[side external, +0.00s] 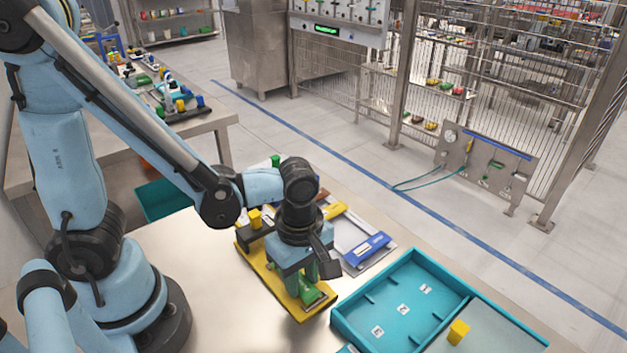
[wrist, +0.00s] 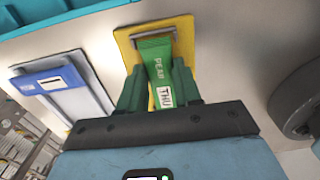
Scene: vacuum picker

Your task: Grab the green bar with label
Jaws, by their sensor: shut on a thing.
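The green bar (wrist: 155,50) is in the wrist view, with the printed word PEAR and a white label reading THU. It lies over a yellow board (wrist: 187,35), its far end near a grey metal strip. My gripper (wrist: 158,88) has its green fingers on either side of the bar, shut on it near the THU label. In the side external view my gripper (side external: 314,272) points down over the front end of the yellow board (side external: 262,274), and part of the green bar (side external: 311,296) shows below it. I cannot tell whether the bar is lifted off the board.
A teal tray (side external: 345,333) with dividers and small white labels stands to the right. A yellow block (side external: 458,331) is at its right part. A grey-white frame with a blue bar (side external: 368,249) lies behind my gripper. The metal table is bare on the near left.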

